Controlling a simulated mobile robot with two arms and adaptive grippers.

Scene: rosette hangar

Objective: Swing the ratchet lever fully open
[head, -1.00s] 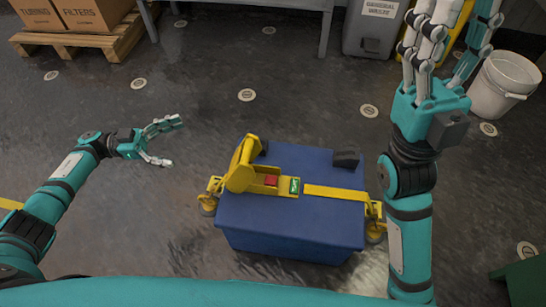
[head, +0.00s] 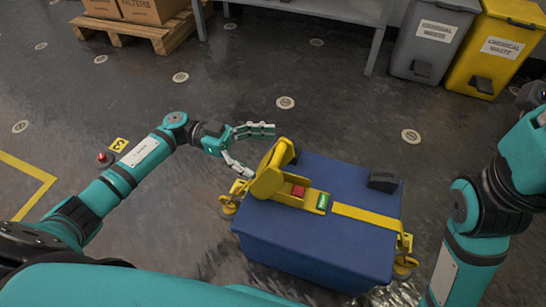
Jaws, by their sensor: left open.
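The yellow ratchet lever (head: 268,180) stands up at a tilt at the left end of a yellow strap (head: 366,216). The strap runs across the top of a blue case (head: 305,250). A red block (head: 298,191) and a green label (head: 322,202) sit beside the lever on the ratchet. My left gripper (head: 260,150) is open at the lever's upper left, its fingers pointing toward it. One finger is above and one below, close to the lever's edge; I cannot tell whether they touch it. My right arm is at the right edge, its fingers outside the picture.
A black block (head: 383,181) sits on the case top. Yellow casters (head: 404,263) stand at the case's ends. Grey (head: 430,45) and yellow (head: 497,50) waste bins and a pallet with boxes (head: 140,30) stand at the back. The floor between is clear.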

